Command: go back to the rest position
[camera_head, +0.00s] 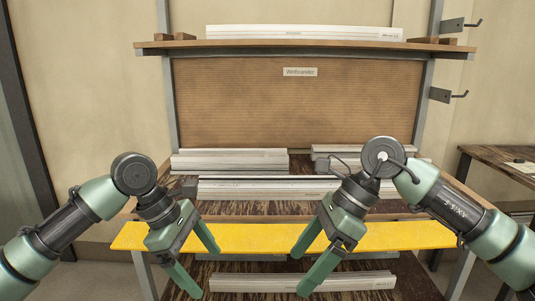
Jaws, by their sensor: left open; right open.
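My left gripper (199,260) is open and empty in the head view, in front of the left part of the yellow front strip of the bench. My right gripper (306,262) is also open and empty, in front of the strip's middle. Both point down toward the bench front, with a wide gap between them. Neither gripper holds a profile. Silver profiles (265,188) lie on the bench top behind the grippers, partly hidden by my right arm.
The yellow strip (270,237) runs along the bench front. Another profile (300,281) lies on a lower shelf. A long profile (304,32) lies on the upper shelf (304,44). Metal hooks (447,95) stick out at the right. A side table (500,158) stands far right.

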